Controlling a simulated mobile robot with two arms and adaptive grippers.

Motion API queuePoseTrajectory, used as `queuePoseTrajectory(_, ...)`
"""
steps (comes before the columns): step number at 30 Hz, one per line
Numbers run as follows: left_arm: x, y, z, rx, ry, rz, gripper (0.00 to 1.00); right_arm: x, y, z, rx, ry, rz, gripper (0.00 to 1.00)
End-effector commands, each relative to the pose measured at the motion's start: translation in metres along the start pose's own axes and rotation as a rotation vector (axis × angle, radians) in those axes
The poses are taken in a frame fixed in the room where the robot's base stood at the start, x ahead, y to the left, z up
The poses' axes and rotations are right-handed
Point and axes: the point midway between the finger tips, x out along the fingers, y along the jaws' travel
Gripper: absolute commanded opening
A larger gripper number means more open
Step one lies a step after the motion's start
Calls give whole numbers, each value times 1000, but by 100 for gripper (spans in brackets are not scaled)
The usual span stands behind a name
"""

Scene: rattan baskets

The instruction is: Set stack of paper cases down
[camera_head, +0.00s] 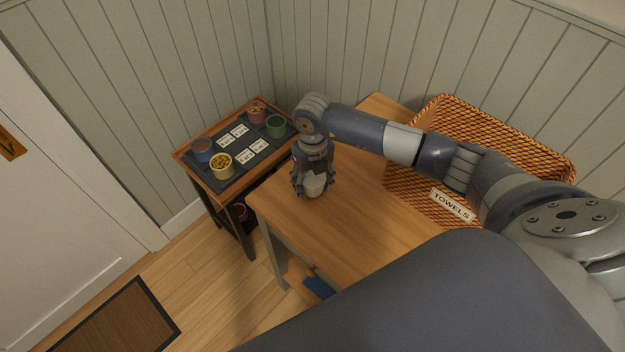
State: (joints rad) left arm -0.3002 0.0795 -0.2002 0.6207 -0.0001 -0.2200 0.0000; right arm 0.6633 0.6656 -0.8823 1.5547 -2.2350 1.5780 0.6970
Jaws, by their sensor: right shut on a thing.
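My right gripper (314,188) points down over the left end of the wooden table (370,213). It is shut on a small whitish stack of paper cases (315,184), which shows between the fingers. I cannot tell whether the stack touches the tabletop. The gripper hides part of the stack. My left gripper is not in view.
A rattan basket labelled TOWELS (452,204) stands on the table's right part, behind my arm. A small side table (181,154) at the left holds blue, yellow, red and green cups and white cards. The table's middle is clear.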

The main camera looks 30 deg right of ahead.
Motion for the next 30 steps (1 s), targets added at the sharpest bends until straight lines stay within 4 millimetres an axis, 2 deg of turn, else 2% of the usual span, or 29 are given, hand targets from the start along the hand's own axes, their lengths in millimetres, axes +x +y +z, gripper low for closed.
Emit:
queuePoseTrajectory(3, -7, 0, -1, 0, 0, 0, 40, 8, 0, 1, 0, -3, 2, 27)
queuePoseTrajectory(14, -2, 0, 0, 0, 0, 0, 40, 14, 0, 2, 0, -5, 1, 27)
queuePoseTrajectory(15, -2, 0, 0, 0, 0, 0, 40, 14, 0, 2, 0, -5, 1, 53)
queuePoseTrajectory(18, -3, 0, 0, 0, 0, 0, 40, 13, 0, 1, 0, -5, 1, 72)
queuePoseTrajectory(30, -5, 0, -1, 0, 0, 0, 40, 10, 0, 1, 0, -5, 1, 72)
